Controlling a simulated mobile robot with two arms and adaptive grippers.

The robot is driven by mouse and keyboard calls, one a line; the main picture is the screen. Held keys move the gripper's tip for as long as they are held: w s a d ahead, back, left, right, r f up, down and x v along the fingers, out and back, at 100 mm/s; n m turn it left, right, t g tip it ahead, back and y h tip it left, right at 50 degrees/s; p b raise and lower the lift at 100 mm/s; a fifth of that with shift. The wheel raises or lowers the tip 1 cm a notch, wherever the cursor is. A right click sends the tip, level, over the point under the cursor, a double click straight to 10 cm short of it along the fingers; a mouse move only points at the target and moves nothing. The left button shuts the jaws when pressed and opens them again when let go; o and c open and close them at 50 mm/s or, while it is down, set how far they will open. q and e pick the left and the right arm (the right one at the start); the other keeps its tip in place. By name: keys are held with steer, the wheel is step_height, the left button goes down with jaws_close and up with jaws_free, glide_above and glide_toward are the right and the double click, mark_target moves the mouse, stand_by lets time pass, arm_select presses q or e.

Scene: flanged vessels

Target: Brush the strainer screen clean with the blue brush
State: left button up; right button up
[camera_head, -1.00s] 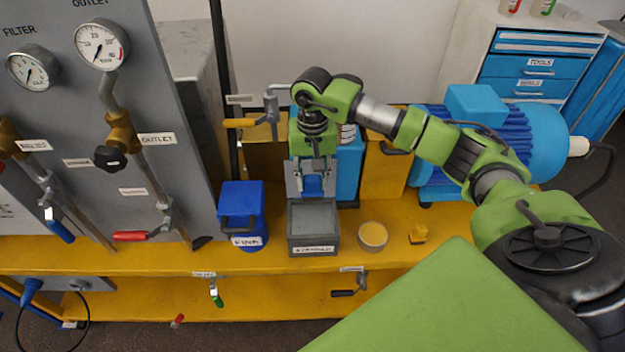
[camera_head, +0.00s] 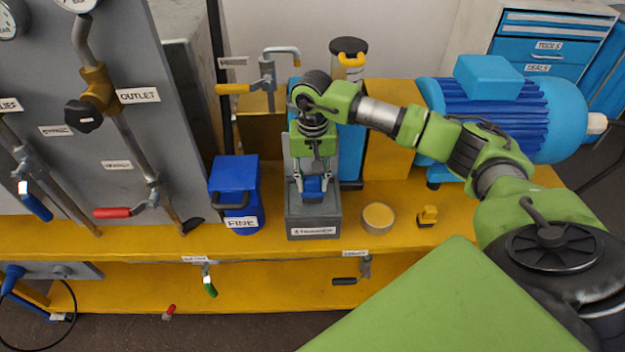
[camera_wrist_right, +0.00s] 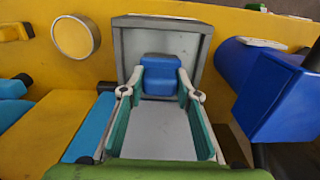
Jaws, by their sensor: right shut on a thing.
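The blue brush (camera_head: 315,186) is between the fingers of my right gripper (camera_head: 314,178), which is shut on it. The brush is over the open top of a grey box (camera_head: 314,229) with a label on its front. I cannot clearly make out the strainer screen; a round yellow disc with a pale rim (camera_head: 378,216) lies right of the box. My left gripper is not in view.
A blue canister labelled FINE (camera_head: 233,196) stands close left of the box. A blue motor (camera_head: 495,110) stands behind right. The gauge panel (camera_head: 150,130) is at left. The yellow bench front (camera_head: 440,238) is bare.

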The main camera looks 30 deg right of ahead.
steer(key=shift+f, duration=0.35)
stand_by(0.5)
steer(key=shift+s+a+r, duration=0.1)
steer(key=shift+s+a, duration=0.1)
steer(key=shift+a, duration=0.55)
steer(key=shift+s+a, duration=0.25)
steer(key=shift+a, duration=0.45)
steer(key=shift+s+a+r, duration=0.1)
steer(key=shift+s+a, duration=0.1)
steer(key=shift+a, duration=0.55)
steer(key=shift+s+d+f+b, duration=0.15)
steer(key=shift+s+d+b, duration=0.15)
steer(key=shift+d, duration=0.3)
steer(key=shift+s+d+f+b, duration=0.1)
steer(key=shift+s+d+b, duration=0.2)
steer(key=shift+d, duration=0.25)
steer(key=shift+s+d, duration=0.2)
